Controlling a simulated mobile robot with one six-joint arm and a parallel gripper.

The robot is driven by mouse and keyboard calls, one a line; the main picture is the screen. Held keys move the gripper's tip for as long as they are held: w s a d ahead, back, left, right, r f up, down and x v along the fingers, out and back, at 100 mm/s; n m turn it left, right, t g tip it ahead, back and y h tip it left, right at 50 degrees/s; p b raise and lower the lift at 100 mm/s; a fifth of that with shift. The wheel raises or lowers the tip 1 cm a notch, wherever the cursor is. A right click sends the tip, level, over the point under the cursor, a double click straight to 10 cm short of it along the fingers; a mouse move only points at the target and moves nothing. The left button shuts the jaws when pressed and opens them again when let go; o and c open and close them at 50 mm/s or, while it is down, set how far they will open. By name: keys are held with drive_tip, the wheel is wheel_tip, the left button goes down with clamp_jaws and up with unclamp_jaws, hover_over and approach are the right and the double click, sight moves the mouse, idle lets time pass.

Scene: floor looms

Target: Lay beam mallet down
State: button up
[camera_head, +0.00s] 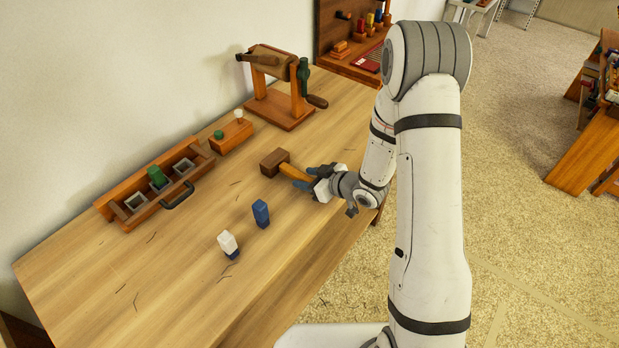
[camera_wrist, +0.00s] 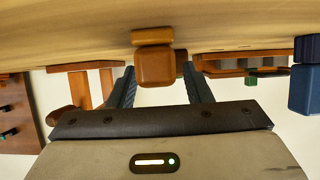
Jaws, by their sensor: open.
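The beam mallet lies on the wooden workbench, with its dark brown block head (camera_head: 274,161) toward the back and its orange-tan handle (camera_head: 294,173) pointing toward my arm. My gripper (camera_head: 306,179) is low over the bench at the handle end. In the wrist view the handle end (camera_wrist: 155,66) shows between the two blue-grey fingers of my gripper (camera_wrist: 155,88), with gaps on both sides. The jaws are open. The mallet head is mostly hidden behind the handle there.
A blue block (camera_head: 261,213) and a white-and-blue block (camera_head: 228,244) stand on the bench left of my gripper. A wooden tray with a handle (camera_head: 143,210), a small peg block (camera_head: 231,136) and a cranked winder (camera_head: 283,108) stand along the back. The front left bench is mostly clear.

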drive_tip(key=shift+r, duration=0.2)
drive_tip(key=s+d+r+m+h, duration=0.25)
drive_tip(key=d+r+h, duration=0.25)
drive_tip(key=d+r, duration=0.3)
drive_tip(key=s+d+r+m+h, duration=0.25)
drive_tip(key=d+r+h, duration=0.3)
drive_tip(key=d, duration=0.55)
drive_tip(key=s+a+r+m+g, duration=0.2)
drive_tip(key=s+r, duration=0.2)
drive_tip(key=s, duration=0.6)
drive_tip(key=s+a+r+m+g, duration=0.1)
drive_tip(key=s+r+m+g, duration=0.2)
drive_tip(key=s, duration=0.7)
drive_tip(key=shift+a+r, duration=0.35)
drive_tip(key=shift+r, duration=0.3)
drive_tip(key=shift+y, duration=0.25)
drive_tip(key=shift+r, duration=0.2)
